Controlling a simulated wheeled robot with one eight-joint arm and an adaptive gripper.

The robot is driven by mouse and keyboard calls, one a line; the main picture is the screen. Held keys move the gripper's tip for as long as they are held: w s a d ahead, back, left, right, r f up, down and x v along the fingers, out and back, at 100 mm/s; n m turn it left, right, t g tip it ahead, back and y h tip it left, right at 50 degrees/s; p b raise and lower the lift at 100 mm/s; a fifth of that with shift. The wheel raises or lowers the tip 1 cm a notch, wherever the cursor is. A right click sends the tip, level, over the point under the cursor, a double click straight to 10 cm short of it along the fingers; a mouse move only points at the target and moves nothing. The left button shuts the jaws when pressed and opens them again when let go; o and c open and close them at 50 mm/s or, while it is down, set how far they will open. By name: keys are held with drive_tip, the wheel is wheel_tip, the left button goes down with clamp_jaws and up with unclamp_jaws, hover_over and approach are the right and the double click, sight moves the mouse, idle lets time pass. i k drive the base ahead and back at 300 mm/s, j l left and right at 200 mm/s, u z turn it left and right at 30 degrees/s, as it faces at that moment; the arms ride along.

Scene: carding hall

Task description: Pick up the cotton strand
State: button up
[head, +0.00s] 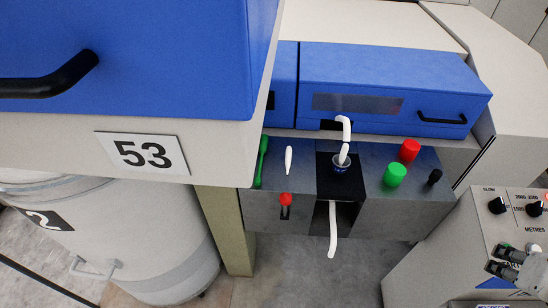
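The white cotton strand shows in pieces at the machine's middle slot in the head view. A lower piece (332,230) hangs below the dark opening. Whether these pieces join is hidden. My gripper (506,262) is at the lower right edge, over the control box and well apart from the strand. Its two grey fingertips look separated, with nothing visible between them.
Green (395,174) and red (409,150) knobs and a small black knob stand right of the slot. A white piece (288,160), a green handle (261,161) and a red lever (286,200) are left. Floor below the slot is clear.

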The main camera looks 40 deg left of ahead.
sight(289, 152)
drive_tip(key=u, duration=1.5)
